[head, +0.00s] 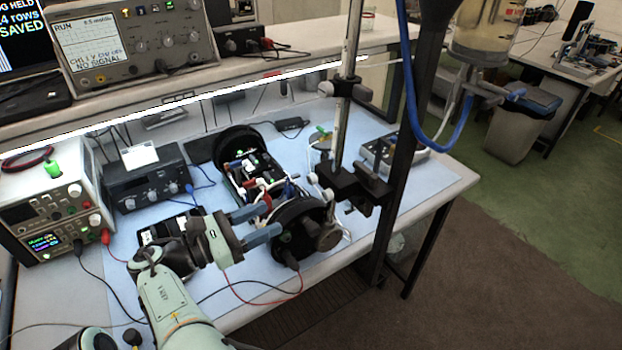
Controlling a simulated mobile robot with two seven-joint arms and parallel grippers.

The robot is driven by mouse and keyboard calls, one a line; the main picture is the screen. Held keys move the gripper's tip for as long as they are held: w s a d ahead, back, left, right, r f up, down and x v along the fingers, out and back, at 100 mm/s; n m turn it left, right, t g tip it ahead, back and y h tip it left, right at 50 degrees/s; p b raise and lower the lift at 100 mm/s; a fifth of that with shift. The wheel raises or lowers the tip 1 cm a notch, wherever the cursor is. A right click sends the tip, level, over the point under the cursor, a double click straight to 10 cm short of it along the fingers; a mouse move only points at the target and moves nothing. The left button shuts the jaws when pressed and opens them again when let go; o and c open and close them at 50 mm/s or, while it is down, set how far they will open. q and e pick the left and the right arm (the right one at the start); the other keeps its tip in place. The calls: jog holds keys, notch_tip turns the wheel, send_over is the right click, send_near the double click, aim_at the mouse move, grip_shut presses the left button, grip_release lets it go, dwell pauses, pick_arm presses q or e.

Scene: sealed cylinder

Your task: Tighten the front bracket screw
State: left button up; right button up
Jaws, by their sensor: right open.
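My right gripper (272,218) reaches in from the lower left with its two blue fingers apart. Its fingertips are beside the near black round end cap (298,238) of an opened cylinder assembly. I cannot tell whether they touch it. Between this cap and the far black end cap (233,143) is a chassis of electronics (262,178) with red, white and blue wires. A round metal piece (328,237) is at the cap's right side. The front bracket screw is too small or hidden to pick out. My left gripper is not in view.
A vertical stand pole (345,110) with a black clamp (352,188) rises just right of the assembly. Power supply (45,215) and a black instrument (147,188) stand at left. Red and black cables cross the blue mat (420,185) at front.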

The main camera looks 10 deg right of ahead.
aim_at(325, 196)
jog(key=x, duration=0.8)
jog(key=s+b+x, duration=0.1)
jog(key=x, duration=0.3)
jog(key=shift+d+r, duration=0.1)
jog(key=shift+d, duration=0.5)
grip_shut()
